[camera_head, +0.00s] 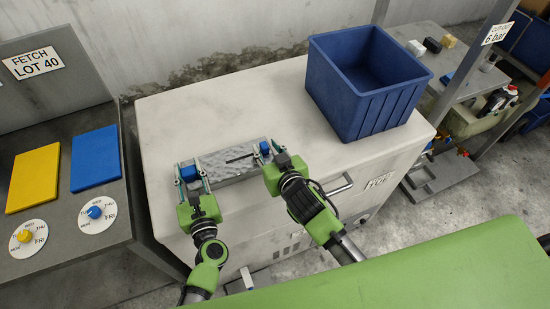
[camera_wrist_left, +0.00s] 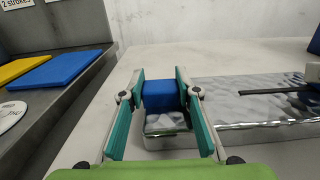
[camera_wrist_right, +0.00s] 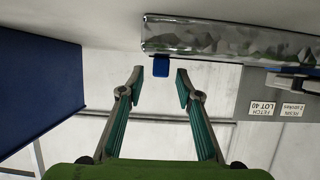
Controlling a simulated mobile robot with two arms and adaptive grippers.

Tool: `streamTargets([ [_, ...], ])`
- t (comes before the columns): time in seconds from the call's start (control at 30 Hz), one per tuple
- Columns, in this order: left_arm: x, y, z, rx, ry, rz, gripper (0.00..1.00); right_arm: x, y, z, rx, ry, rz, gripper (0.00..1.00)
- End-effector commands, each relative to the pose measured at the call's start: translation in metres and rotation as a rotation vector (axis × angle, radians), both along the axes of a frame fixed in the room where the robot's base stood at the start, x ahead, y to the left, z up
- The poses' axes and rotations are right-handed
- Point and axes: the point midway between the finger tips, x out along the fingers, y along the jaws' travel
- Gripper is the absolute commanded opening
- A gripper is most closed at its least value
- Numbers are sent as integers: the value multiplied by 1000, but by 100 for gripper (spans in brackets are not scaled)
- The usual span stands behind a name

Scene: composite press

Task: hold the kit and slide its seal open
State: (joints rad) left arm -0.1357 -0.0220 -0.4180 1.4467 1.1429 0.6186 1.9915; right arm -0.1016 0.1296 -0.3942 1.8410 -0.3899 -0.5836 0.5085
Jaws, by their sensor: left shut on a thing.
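The kit is a long silver foil-like pack (camera_head: 232,160) lying on the white cabinet top, also in the left wrist view (camera_wrist_left: 250,105) and the right wrist view (camera_wrist_right: 215,38). A blue block (camera_wrist_left: 163,93) stands at its left end. My left gripper (camera_head: 187,170) is shut on this block, with a finger on each side. A small blue tab (camera_wrist_right: 161,66) is at the kit's right end. My right gripper (camera_wrist_right: 159,76) is open, its fingertips either side of the tab with gaps showing. A thin dark rod (camera_head: 241,158) lies over the kit's top.
A blue bin (camera_head: 365,85) stands on the cabinet top (camera_head: 220,105) behind and right of the kit. A grey bench at left holds a yellow panel (camera_head: 34,178), a blue panel (camera_head: 96,157) and two dials. The cabinet top behind the kit is clear.

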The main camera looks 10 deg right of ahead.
Motion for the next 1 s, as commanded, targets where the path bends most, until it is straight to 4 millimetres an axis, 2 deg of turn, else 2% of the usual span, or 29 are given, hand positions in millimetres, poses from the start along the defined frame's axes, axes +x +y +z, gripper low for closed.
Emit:
streamTargets([
  [0.2,0,-1,-1,-1,2,-2,1,-45,-7,18,2,1,-1,32],
  [0.4,0,-1,-1,-1,1,-2,1,-75,-11,30,-2,2,-1,32],
  [0.6,0,-1,0,-2,1,-2,1,-86,-13,36,-1,0,-1,32],
  [1.0,0,-1,0,-2,1,-1,1,-86,-13,36,-1,0,-1,32],
])
